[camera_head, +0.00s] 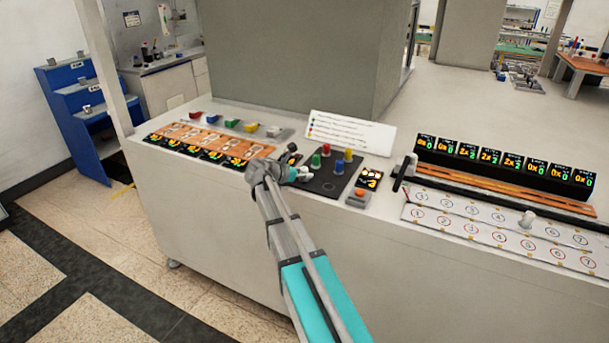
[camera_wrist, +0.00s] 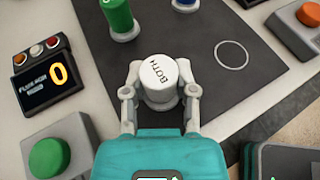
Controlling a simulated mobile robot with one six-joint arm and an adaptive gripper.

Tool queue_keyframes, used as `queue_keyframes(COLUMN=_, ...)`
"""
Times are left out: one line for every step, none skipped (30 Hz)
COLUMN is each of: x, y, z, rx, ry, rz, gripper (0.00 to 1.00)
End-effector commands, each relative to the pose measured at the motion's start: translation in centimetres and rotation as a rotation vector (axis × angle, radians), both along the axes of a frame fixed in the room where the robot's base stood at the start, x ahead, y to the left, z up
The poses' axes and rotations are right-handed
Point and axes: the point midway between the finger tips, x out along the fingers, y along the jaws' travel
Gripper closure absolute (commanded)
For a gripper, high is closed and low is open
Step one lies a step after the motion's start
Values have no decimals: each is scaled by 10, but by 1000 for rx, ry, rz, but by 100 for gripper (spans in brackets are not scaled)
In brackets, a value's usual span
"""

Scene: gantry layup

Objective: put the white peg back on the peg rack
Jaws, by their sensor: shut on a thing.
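The white peg (camera_wrist: 158,72), with "BOTH" on its top, is between the two fingers of my gripper (camera_wrist: 160,88) in the wrist view. The fingers are shut on its sides. It is over the near-left part of a dark board (camera_wrist: 215,100); I cannot tell whether its base touches. In the head view my gripper (camera_head: 292,172) is at the left edge of the dark board (camera_head: 322,187), and the white peg (camera_head: 303,173) shows only in part. Green (camera_head: 316,160), red (camera_head: 326,150), blue (camera_head: 338,167) and yellow (camera_head: 348,155) pegs stand on the board. A ring outline (camera_wrist: 232,54) on it is empty.
A green button (camera_wrist: 48,158) and a small display box (camera_wrist: 48,74) are left of the board. An orange button (camera_head: 359,194) is at its right. A sign (camera_head: 350,132) stands behind. Another white cylinder (camera_head: 527,219) stands on the numbered strip (camera_head: 480,225) at right.

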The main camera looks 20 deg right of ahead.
Motion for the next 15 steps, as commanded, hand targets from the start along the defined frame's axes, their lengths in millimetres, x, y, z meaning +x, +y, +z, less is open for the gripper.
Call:
queue_keyframes(x=0, y=0, z=0, rx=0, ry=0, rz=0, gripper=100)
queue_keyframes(x=0, y=0, z=-1, rx=0, ry=0, rz=0, gripper=100)
queue_keyframes(x=0, y=0, z=-2, rx=0, ry=0, rz=0, gripper=100)
queue_keyframes(x=0, y=0, z=-3, rx=0, ry=0, rz=0, gripper=100)
queue_keyframes(x=0, y=0, z=-3, rx=0, ry=0, rz=0, gripper=100)
queue_keyframes(x=0, y=0, z=-4, rx=0, ry=0, rz=0, gripper=100)
queue_keyframes(x=0, y=0, z=-3, rx=0, ry=0, rz=0, gripper=58)
queue_keyframes(x=0, y=0, z=-3, rx=0, ry=0, rz=0, gripper=52)
queue_keyframes(x=0, y=0, z=-3, rx=0, ry=0, rz=0, gripper=45)
queue_keyframes(x=0, y=0, z=-3, rx=0, ry=0, rz=0, gripper=39)
queue_keyframes(x=0, y=0, z=-3, rx=0, ry=0, rz=0, gripper=34)
queue_keyframes(x=0, y=0, z=-3, rx=0, ry=0, rz=0, gripper=29)
queue_keyframes(x=0, y=0, z=-3, rx=0, ry=0, rz=0, gripper=29)
queue_keyframes(x=0, y=0, z=-3, rx=0, ry=0, rz=0, gripper=29)
queue_keyframes(x=0, y=0, z=-3, rx=0, ry=0, rz=0, gripper=29)
